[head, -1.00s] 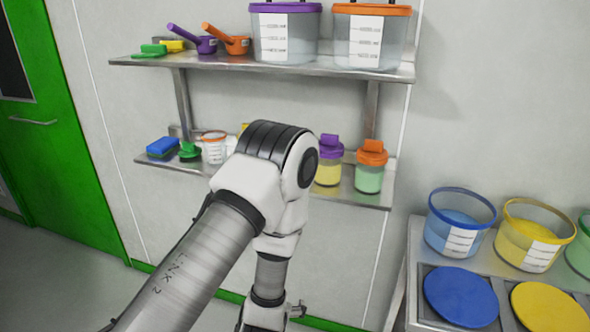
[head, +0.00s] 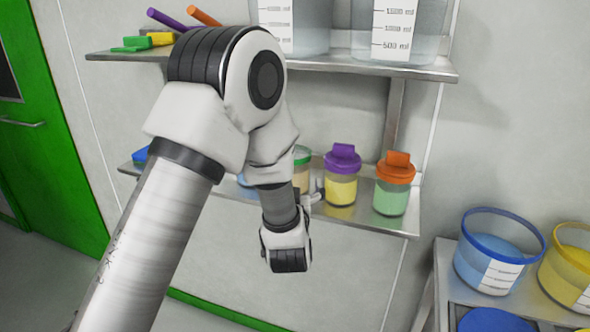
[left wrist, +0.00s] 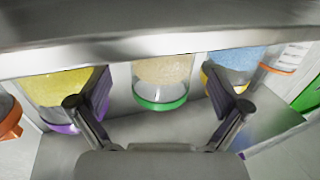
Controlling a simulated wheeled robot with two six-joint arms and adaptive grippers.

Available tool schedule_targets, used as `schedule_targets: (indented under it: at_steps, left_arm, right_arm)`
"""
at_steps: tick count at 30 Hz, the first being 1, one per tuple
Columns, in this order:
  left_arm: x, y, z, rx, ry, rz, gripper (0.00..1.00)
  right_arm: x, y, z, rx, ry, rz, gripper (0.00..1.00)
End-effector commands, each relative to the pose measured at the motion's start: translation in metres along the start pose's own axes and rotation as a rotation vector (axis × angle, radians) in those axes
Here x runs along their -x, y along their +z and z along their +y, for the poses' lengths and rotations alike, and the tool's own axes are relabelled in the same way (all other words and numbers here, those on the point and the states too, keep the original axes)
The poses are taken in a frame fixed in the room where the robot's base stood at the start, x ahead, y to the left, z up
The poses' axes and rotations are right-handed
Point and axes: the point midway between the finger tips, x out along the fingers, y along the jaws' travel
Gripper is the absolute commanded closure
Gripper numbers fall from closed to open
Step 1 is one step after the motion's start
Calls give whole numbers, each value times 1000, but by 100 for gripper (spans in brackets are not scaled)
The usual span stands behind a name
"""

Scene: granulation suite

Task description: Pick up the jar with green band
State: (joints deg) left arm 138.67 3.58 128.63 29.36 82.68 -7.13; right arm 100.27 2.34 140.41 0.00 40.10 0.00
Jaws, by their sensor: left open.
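The jar with green band (head: 301,172) stands on the lower wall shelf, mostly hidden behind my left arm in the head view. In the left wrist view, which looks upside down, the jar (left wrist: 162,75) is near the middle, with pale tan contents and a green band. My left gripper (left wrist: 160,92) is open, one finger on either side of the jar's place in the picture; I cannot tell whether they touch it. In the head view the gripper (head: 311,194) is at the shelf's front, largely hidden by my wrist.
A purple-lidded jar (head: 341,178) and an orange-lidded jar (head: 393,185) stand to the right on the lower shelf (head: 365,217). A jar with blue contents (left wrist: 236,58) is on the other side. The upper shelf (head: 400,68) overhangs them. Tubs (head: 497,255) stand on a bench at right.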

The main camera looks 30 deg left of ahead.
Motion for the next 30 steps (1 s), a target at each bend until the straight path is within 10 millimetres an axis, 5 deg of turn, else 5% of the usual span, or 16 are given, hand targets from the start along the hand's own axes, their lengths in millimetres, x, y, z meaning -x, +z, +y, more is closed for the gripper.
schedule_targets:
  at_steps: [9,16,24,30]
  left_arm:
    - [-50,-3,-1,1,-1,-1,0]
    - [-54,-2,0,-2,0,-1,0]
    - [-54,-2,0,-2,0,-2,91]
    - [-54,-2,0,-2,0,-1,92]
  right_arm:
    - [9,0,0,1,0,1,60]
    - [9,0,0,1,0,1,60]
    - [9,0,0,1,0,1,60]
    - [9,0,0,1,0,1,60]
